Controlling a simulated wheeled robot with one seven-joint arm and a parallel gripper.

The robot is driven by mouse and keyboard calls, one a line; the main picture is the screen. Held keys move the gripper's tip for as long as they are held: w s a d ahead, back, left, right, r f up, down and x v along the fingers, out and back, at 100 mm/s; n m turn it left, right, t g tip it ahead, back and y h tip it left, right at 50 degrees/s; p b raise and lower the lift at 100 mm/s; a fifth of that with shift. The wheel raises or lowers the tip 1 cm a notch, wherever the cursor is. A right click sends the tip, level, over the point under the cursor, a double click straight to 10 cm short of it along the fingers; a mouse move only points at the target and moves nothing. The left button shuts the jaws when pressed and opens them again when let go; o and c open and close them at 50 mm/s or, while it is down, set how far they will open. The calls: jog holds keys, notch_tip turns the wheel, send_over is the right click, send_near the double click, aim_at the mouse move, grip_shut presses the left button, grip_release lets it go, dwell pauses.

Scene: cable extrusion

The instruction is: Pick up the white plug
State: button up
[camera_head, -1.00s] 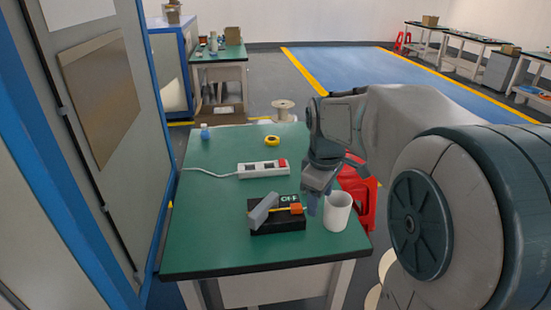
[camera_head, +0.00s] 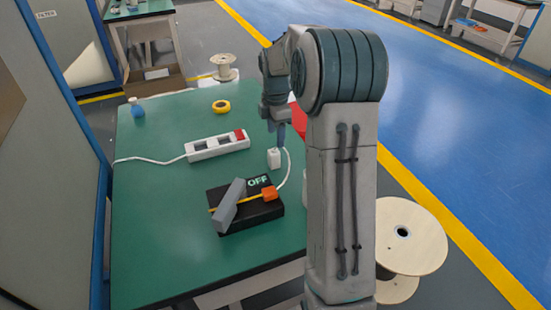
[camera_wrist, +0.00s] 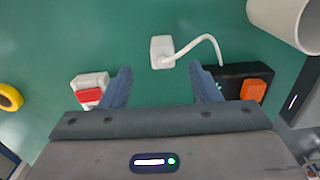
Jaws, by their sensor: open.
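The white plug (camera_head: 273,158) stands on the green table, to the right of the power strip. A white cable curves from it to the black switch box (camera_head: 270,210). In the wrist view the plug (camera_wrist: 162,52) lies just ahead of the fingertips, roughly centred between them. My gripper (camera_wrist: 161,72) is open, with nothing between its blue-grey fingers. In the head view my gripper (camera_head: 278,135) points down close to the plug. I cannot tell the exact height gap. The white power strip (camera_head: 217,146) with a red switch lies to the left.
The switch box carries a grey lever (camera_head: 229,205), an orange block (camera_head: 269,193) and an OFF label. A white cup (camera_wrist: 285,20) stands near the plug. The table's left front is clear.

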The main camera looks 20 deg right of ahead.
aim_at(274, 151)
jog(key=shift+a+f, duration=0.1)
jog(key=shift+f, duration=1.3)
jog(key=f, duration=0.4)
jog(key=shift+s+a+f+b, duration=0.15)
jog(key=shift+a+b, duration=0.15)
jog(key=shift+f, duration=0.45)
jog(key=c, duration=1.1)
